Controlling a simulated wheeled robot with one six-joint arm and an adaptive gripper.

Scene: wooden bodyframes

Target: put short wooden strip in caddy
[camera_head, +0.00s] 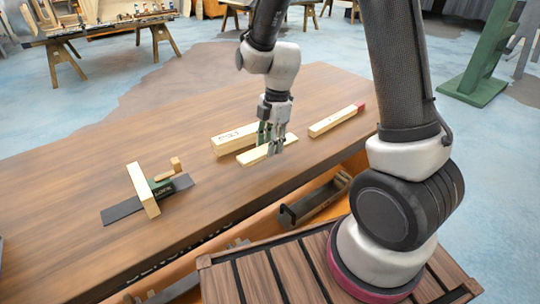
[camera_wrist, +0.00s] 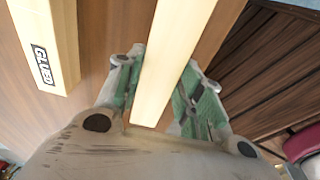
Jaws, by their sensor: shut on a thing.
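My gripper (camera_head: 271,142) is over the wooden table, its fingers on either side of a short pale wooden strip (camera_head: 250,157). In the wrist view the strip (camera_wrist: 178,45) runs between the two green-padded fingers (camera_wrist: 163,80), and the gripper is shut on it. The strip lies at or just above the tabletop; I cannot tell whether it touches. A dark open-topped holder (camera_head: 312,203), which looks like the caddy, sits below the table's near edge, with some pale wooden pieces at its right end.
A thicker block marked "GLUED" (camera_wrist: 45,45) lies beside the strip; it also shows in the head view (camera_head: 228,140). A red-ended strip (camera_head: 334,122) lies to the right. A wooden piece (camera_head: 143,189) and dark tool (camera_head: 125,209) lie left on the tabletop (camera_head: 70,180).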

